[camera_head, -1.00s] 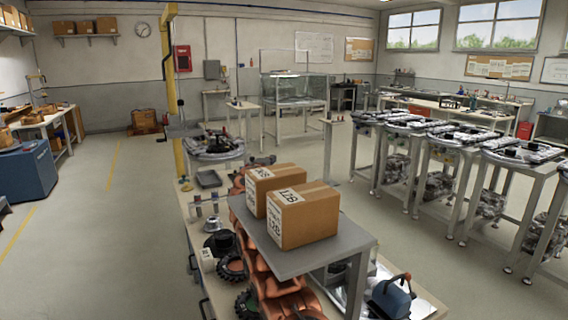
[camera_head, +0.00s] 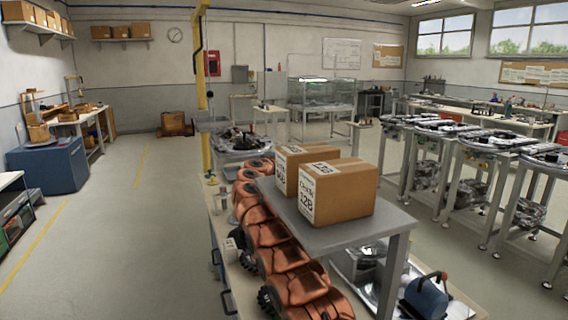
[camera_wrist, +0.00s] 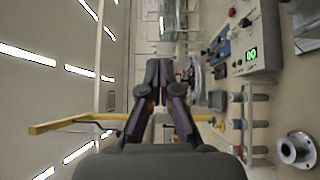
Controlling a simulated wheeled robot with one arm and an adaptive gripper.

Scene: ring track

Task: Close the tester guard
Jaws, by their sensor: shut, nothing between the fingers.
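A clear-walled enclosure (camera_head: 322,93) on a metal frame stands at the back of the room in the head view. It may be the tester guard, but I cannot tell from here whether it is open or closed. In the wrist view a clear panel (camera_wrist: 174,18) shows at the top edge, and a grey instrument with a green lit display (camera_wrist: 250,54) is at the upper right. My gripper (camera_wrist: 166,72) is shut and empty in the middle of the wrist view, apart from both. My gripper does not show in the head view.
Two cardboard boxes (camera_head: 340,190) sit on a grey raised shelf (camera_head: 330,232) close in front. A yellow post (camera_head: 203,90) stands behind them. A row of metal stands (camera_head: 462,150) fills the right. A blue cabinet (camera_head: 48,165) is at left. Floor (camera_head: 130,240) between is clear.

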